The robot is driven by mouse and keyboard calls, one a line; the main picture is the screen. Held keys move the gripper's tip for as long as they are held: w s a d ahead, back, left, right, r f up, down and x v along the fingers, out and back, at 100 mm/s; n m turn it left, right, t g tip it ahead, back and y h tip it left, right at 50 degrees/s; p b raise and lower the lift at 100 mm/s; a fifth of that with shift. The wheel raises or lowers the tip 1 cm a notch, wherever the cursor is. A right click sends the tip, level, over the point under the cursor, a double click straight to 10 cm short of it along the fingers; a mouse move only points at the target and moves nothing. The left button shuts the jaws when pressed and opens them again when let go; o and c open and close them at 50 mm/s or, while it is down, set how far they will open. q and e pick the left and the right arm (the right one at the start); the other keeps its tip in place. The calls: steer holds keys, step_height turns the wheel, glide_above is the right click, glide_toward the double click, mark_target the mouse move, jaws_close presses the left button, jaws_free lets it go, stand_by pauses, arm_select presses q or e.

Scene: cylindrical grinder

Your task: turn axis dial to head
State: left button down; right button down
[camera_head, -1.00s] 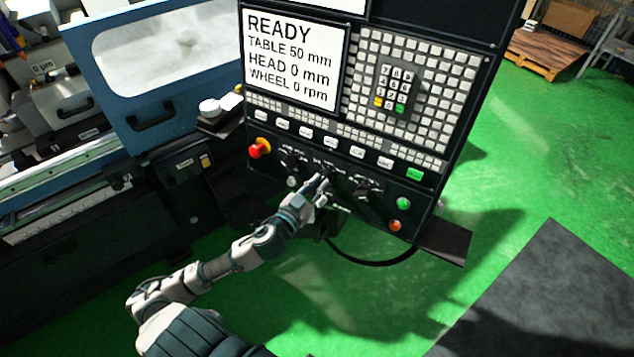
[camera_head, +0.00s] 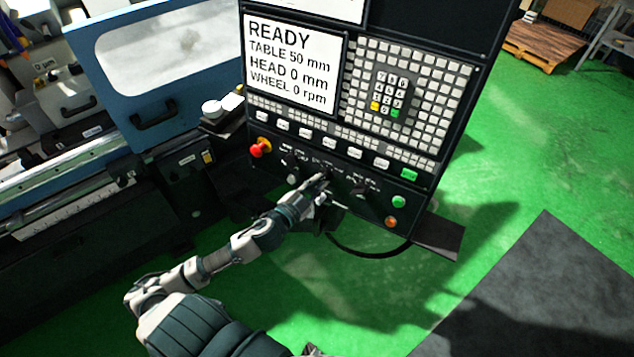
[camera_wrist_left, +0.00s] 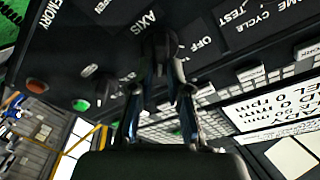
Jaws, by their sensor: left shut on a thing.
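The axis dial (camera_wrist_left: 158,45) is a dark knob beside the printed word AXIS in the left wrist view. My left gripper (camera_wrist_left: 160,75) has its two fingers on either side of the dial and is shut on it. In the head view my left gripper (camera_head: 322,183) is at the lower middle of the control panel, and its fingers hide most of the dial. Which mark the dial points to cannot be read. The panel screen (camera_head: 291,62) reads READY, TABLE 50 mm, HEAD 0 mm, WHEEL 0 rpm. My right gripper is not in view.
A red emergency stop button (camera_head: 260,148) is left of my gripper. Another dark knob (camera_head: 361,191) sits to the right, with a green button (camera_head: 399,202) and an orange button (camera_head: 391,222) beyond it. A shelf (camera_head: 432,238) juts out at the panel's lower right.

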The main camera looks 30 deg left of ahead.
arm_select(q)
steer(key=shift+f, duration=0.35)
steer(key=c, duration=1.2)
jaws_free()
steer(key=shift+o, duration=0.4)
steer(key=shift+w+a, duration=0.1)
steer(key=shift+a, duration=0.1)
steer(key=s+a, duration=0.1)
steer(key=s, duration=1.1)
steer(key=shift+a+r, duration=0.2)
steer(key=shift+r, duration=0.05)
steer(key=shift+w, duration=0.1)
